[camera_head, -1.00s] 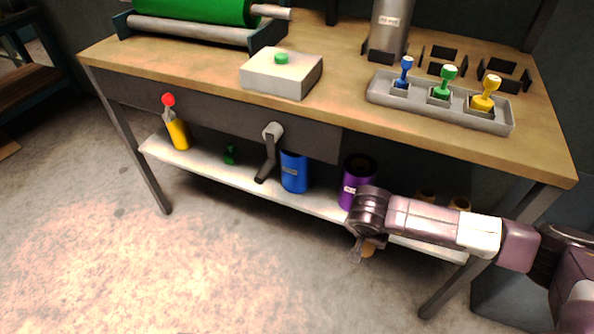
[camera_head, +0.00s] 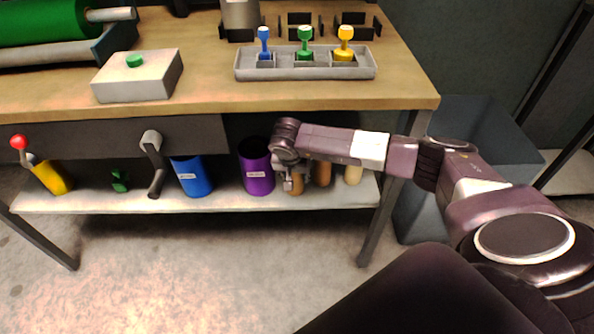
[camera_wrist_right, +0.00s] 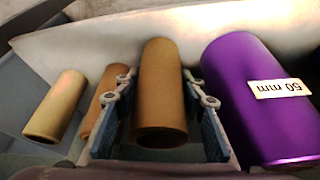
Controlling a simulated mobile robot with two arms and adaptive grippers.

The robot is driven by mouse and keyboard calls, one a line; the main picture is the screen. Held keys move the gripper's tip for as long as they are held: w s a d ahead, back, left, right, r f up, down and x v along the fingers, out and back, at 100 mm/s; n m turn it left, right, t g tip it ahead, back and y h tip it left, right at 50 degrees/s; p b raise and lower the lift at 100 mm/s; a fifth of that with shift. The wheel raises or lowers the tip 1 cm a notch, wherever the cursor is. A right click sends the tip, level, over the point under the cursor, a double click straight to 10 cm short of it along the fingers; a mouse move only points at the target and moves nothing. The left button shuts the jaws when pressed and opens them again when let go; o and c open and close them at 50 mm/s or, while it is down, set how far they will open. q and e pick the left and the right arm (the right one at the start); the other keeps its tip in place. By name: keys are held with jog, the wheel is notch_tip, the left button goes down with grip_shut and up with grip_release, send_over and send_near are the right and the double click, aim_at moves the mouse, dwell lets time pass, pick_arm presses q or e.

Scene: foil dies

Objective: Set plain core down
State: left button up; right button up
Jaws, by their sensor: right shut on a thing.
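My right gripper (camera_wrist_right: 158,118) is shut on a plain brown core (camera_wrist_right: 158,85), with one finger on each side of it. In the head view the right gripper (camera_head: 291,181) is at the lower shelf (camera_head: 110,203), right of the purple cylinder (camera_head: 256,172). The held core (camera_head: 295,188) is upright there, partly hidden by the gripper. I cannot tell whether its base touches the shelf. A second brown core (camera_head: 323,174) and a paler core (camera_head: 353,174) stand to its right. My left gripper is not in view.
The purple cylinder (camera_wrist_right: 240,100), labelled 50 mm, is close beside the right finger in the wrist view. The tabletop (camera_head: 215,70) overhangs the shelf.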

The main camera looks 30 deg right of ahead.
jog(key=w+d, duration=0.2)
jog(key=w, duration=0.1)
jog(key=shift+d+b, duration=0.35)
jog(key=shift+s+f, duration=0.1)
jog(key=shift+f, duration=0.55)
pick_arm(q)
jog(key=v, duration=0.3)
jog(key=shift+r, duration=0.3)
pick_arm(e)
jog(key=shift+f, duration=0.1)
jog(key=shift+f, duration=0.15)
jog(key=o, duration=0.9)
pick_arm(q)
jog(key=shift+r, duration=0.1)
